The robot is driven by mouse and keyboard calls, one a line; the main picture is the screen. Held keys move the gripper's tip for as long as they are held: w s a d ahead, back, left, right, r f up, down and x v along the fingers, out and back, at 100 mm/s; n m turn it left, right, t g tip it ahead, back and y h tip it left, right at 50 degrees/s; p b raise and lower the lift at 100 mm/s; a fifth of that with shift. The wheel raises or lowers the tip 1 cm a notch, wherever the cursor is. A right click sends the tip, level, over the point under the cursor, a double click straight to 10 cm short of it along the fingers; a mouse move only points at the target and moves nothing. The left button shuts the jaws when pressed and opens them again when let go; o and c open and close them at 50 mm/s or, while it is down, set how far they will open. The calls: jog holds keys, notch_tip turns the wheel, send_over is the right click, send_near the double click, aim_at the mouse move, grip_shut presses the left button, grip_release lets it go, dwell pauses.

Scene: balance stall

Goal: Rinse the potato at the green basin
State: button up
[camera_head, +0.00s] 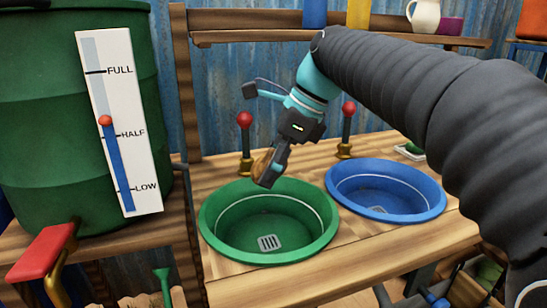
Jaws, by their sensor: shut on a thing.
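The potato (261,163) is brown and partly hidden by my gripper (266,176). My gripper is shut on it and holds it above the back rim of the green basin. The green basin (210,232) is set into the wooden counter. It has a pale line around its inner wall and a grey drain grate (269,243) at the bottom. No water shows in it. A tap lever with a red knob (244,119) and brass base stands behind the green basin, just left of my gripper.
A blue basin (428,211) sits to the right, with a second red-knobbed lever (348,107) behind it. A green barrel (40,100) with a level gauge (142,170) near HALF and a red-handled tap (40,253) stands left. A shelf (250,37) runs behind. The counter front (330,270) is clear.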

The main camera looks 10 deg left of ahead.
jog(key=shift+s+f, duration=0.15)
jog(key=shift+f, duration=6.5)
jog(key=shift+f+b, duration=1)
jog(key=shift+f, duration=0.6)
jog(key=shift+r, duration=0.1)
jog(key=shift+r+p, duration=1.15)
jog(key=shift+r, duration=6.75)
